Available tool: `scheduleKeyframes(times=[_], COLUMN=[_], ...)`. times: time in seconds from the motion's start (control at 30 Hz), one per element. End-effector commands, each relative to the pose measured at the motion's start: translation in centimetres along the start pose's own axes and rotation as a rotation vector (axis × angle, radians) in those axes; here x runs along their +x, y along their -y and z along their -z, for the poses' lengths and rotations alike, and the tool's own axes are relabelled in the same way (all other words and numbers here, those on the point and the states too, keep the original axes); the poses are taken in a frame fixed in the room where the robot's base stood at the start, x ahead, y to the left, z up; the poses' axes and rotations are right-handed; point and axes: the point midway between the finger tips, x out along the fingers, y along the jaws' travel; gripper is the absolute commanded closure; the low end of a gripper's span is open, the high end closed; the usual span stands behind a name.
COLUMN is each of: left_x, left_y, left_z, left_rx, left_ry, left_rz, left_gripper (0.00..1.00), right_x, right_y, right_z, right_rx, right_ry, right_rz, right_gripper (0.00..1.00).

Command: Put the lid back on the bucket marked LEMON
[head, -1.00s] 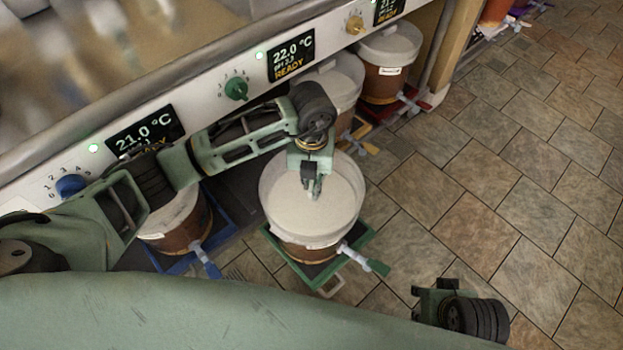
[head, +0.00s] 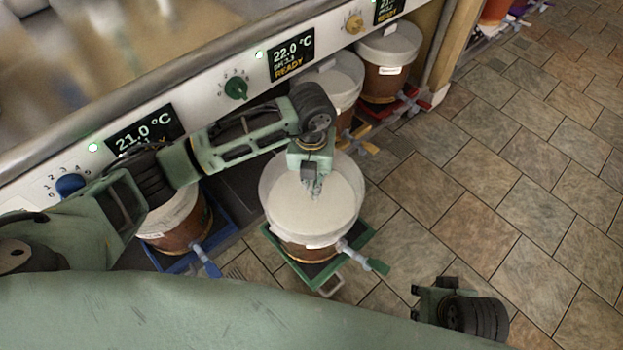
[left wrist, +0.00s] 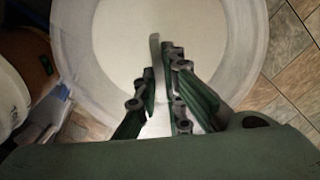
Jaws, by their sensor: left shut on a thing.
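My left gripper (head: 314,192) is shut on a thin upright grip of the white round lid (head: 312,212). In the left wrist view my fingers (left wrist: 163,80) pinch this grip, and the lid (left wrist: 118,55) lies below with a wider pale ring around it. The lid is over the bucket (head: 300,245) on the green tray, roughly centred. I cannot tell whether it touches the rim all round. The bucket's label is too small to read. My right gripper (head: 418,300) is low at the right, over the floor; its fingers are unclear.
A brown bucket (head: 180,235) on a blue tray stands to the left. Other lidded buckets (head: 335,85) (head: 387,65) stand behind, on yellow and red trays. A control panel (head: 215,90) runs above them. The tiled floor (head: 500,190) at the right is clear.

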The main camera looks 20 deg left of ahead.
Motion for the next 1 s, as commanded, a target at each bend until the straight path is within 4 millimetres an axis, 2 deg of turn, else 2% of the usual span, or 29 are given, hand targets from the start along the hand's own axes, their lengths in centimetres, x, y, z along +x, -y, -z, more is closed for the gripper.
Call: scheduleKeyframes(times=[0.6, 0.9, 0.93, 1.0], left_x=[0.02, 0.03, 0.03, 0.03], left_y=[-0.01, 0.0, 0.0, 0.0], left_z=[0.0, 0.0, 0.0, 0.0], left_rx=[0.0, 0.0, 0.0, 0.0], left_ry=[0.0, 0.0, 0.0, 0.0], left_rz=[0.0, 0.0, 0.0, 0.0], left_gripper=[1.0, 1.0, 0.89, 0.83], right_x=[0.8, 0.71, 0.68, 0.63], right_y=[0.0, -0.09, -0.1, -0.11], right_z=[-0.79, -0.16, -0.09, 0.02], right_rx=[0.001, 0.0, 0.0, 0.0], right_ry=[0.019, 0.007, 0.005, 0.003], right_rz=[0.0, -0.002, -0.002, -0.002], right_gripper=[0.73, 0.73, 0.73, 0.73])
